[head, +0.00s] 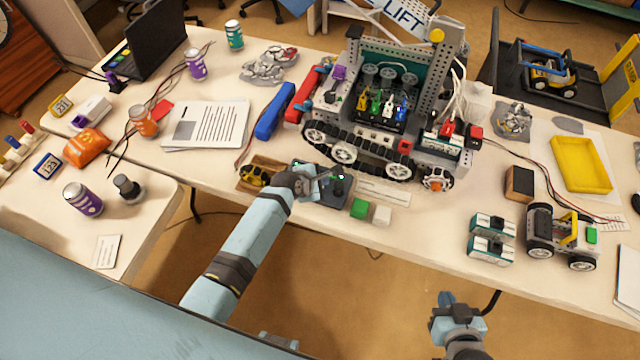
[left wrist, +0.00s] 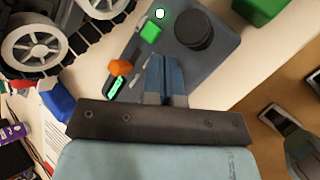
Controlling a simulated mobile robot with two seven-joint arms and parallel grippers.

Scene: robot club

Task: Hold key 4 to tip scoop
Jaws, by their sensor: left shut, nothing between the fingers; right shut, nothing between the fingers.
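A grey control box (head: 338,190) lies at the table's front edge, partly hidden by my left arm. In the left wrist view it (left wrist: 215,62) carries a green key (left wrist: 151,32), an orange key (left wrist: 121,66), a black knob (left wrist: 194,30), a lit lamp (left wrist: 159,14) and a small green display (left wrist: 116,88). I cannot read key numbers. My left gripper (head: 328,174) is shut and empty, its fingertips (left wrist: 168,62) over the box beside the keys; contact cannot be told. My right gripper (head: 447,298) is shut and empty in front of the table. I cannot single out the scoop.
A large tracked robot (head: 345,152) stands just behind the box. A green block (head: 359,208) and a white block (head: 382,215) lie right of it. A small wheeled robot (head: 565,235) and a yellow tray (head: 582,165) are at the right. Papers (head: 205,125) lie left.

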